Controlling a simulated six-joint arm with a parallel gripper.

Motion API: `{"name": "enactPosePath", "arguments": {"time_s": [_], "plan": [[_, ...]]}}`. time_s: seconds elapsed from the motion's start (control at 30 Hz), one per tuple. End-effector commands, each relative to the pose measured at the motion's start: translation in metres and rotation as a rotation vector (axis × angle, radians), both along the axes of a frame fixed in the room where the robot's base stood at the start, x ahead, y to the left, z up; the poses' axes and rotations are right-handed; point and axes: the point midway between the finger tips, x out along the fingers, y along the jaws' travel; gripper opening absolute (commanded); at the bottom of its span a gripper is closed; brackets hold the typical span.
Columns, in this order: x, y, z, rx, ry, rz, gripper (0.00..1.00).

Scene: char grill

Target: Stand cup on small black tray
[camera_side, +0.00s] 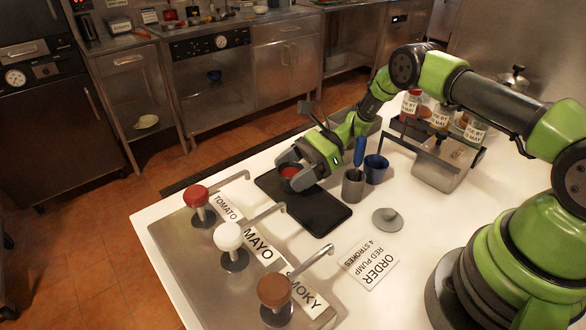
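The cup (289,172) is small and dark, with red sauce showing inside its open top. It looks upright, at the far left end of the small black tray (322,212). My gripper (292,170) reaches in from the upper right, with its fingers on both sides of the cup and seeming to touch it. The gripper hides part of the cup's side and base, so I cannot tell whether the base rests on the tray or is slightly above it. The near right part of the tray is bare.
Red (201,205), white (229,243) and brown (275,299) pumps stand left of the tray, their spouts pointing toward it. A grey cup with a blue-handled tool (353,187), a blue cup (376,168), a grey lid (387,219) and an order card (371,262) are to the right.

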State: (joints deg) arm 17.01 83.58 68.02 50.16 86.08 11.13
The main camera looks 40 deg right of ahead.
Motion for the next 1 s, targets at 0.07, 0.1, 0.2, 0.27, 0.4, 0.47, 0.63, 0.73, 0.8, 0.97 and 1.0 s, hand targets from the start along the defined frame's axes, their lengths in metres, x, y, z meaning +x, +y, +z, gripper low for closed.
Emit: {"name": "enactPosePath", "arguments": {"time_s": [0.07,0.1,0.2,0.27,0.4,0.47,0.63,0.73,0.8,0.97,1.0], "plan": [[0.0,0.0,0.0,0.0,0.0,0.0,0.76],[0.0,0.0,0.0,0.0,0.0,0.0,0.76],[0.0,0.0,0.0,0.0,0.0,0.0,0.76],[0.0,0.0,0.001,0.0,0.0,0.0,0.76],[-0.001,-0.005,0.006,0.0,-0.001,-0.003,0.76],[-0.002,-0.014,0.01,0.0,-0.002,-0.004,0.76],[-0.009,-0.048,0.024,-0.001,-0.004,-0.006,0.76],[-0.014,-0.068,0.032,-0.001,-0.004,-0.005,0.76],[-0.017,-0.081,0.038,-0.001,-0.003,-0.004,0.76],[-0.022,-0.101,0.046,0.0,-0.002,-0.002,0.76],[-0.023,-0.104,0.047,-0.001,-0.002,-0.001,0.76]]}}
